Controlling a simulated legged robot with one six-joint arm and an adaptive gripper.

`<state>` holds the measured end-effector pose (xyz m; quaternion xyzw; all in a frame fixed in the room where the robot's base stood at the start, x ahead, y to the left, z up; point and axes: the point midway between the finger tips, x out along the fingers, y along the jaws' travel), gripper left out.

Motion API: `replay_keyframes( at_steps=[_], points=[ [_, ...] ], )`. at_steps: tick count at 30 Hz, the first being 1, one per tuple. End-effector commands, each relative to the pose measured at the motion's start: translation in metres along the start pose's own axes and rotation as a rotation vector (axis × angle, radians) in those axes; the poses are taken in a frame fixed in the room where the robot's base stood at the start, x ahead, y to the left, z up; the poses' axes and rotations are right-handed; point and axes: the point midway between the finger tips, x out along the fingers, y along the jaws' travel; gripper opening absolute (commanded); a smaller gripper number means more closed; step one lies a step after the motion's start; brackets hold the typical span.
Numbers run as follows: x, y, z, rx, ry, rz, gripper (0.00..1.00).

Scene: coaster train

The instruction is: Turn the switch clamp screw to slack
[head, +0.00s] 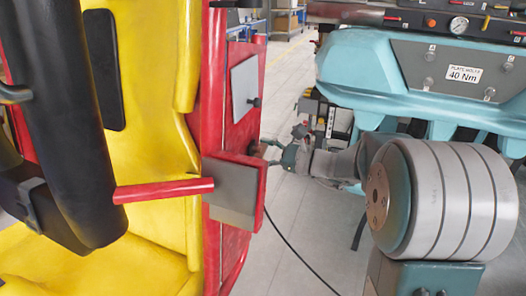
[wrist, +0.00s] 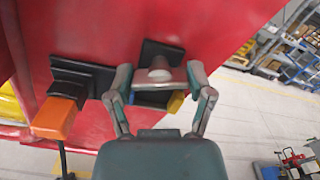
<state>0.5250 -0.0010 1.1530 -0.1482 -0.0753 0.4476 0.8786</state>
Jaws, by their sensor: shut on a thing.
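The clamp screw (wrist: 158,76) appears in the wrist view as a pale grey piece with a rounded boss, in front of a black mount on the red car body. My gripper (wrist: 160,84) is shut on it, one finger at each side. Left of it, an orange switch body (wrist: 56,118) sits at a black bracket (wrist: 84,77), with a dark cable below. In the head view my gripper (head: 272,152) reaches the red panel's right side from the right; the screw is hidden there. The screw's tightness cannot be told.
The yellow seat (head: 150,90) and red car side (head: 232,125) fill the left. A teal machine (head: 365,75) stands behind my arm at the right. A black cable (head: 300,261) runs down to the floor. Grey floor (head: 310,215) is open below my gripper.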

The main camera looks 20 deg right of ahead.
Motion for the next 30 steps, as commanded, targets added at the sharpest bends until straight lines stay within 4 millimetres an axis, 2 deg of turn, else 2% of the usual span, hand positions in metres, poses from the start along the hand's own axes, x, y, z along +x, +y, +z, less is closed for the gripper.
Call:
replay_keyframes(
  at_steps=[30],
  points=[
    [0.0007,0.0017,-0.0005,-0.967,-0.001,-0.001,0.21]
  ],
)
